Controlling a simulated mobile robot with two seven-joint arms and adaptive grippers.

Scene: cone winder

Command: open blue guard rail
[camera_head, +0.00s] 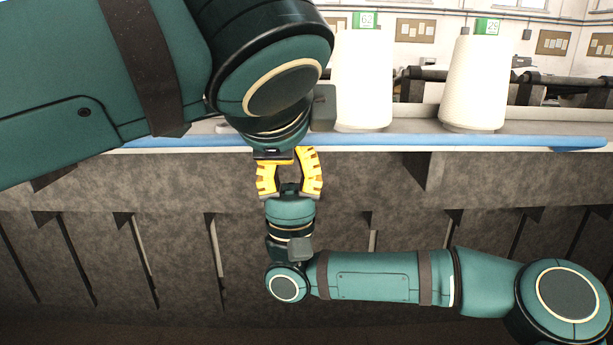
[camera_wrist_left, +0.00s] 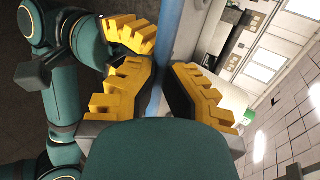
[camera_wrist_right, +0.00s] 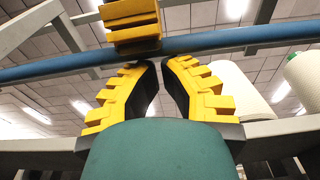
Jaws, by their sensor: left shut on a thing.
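The blue guard rail (camera_head: 480,141) runs across the front edge of the machine. In the left wrist view the rail (camera_wrist_left: 171,38) passes between the yellow fingers of my left gripper (camera_wrist_left: 167,70), which is shut on it. In the head view that gripper is largely hidden by my left arm. My right gripper (camera_wrist_right: 161,64) points up just below the rail (camera_wrist_right: 235,40), its fingertips close together. I see nothing held in it, and cannot tell if it is fully shut. A yellow finger of my left gripper crosses the rail above it.
White yarn cones (camera_head: 363,80) and (camera_head: 474,85) stand behind the rail, with green number tags (camera_head: 487,26) above. A dark grey machine front (camera_head: 390,185) with upright ribs lies below. My two grippers are very close together, with little room between them.

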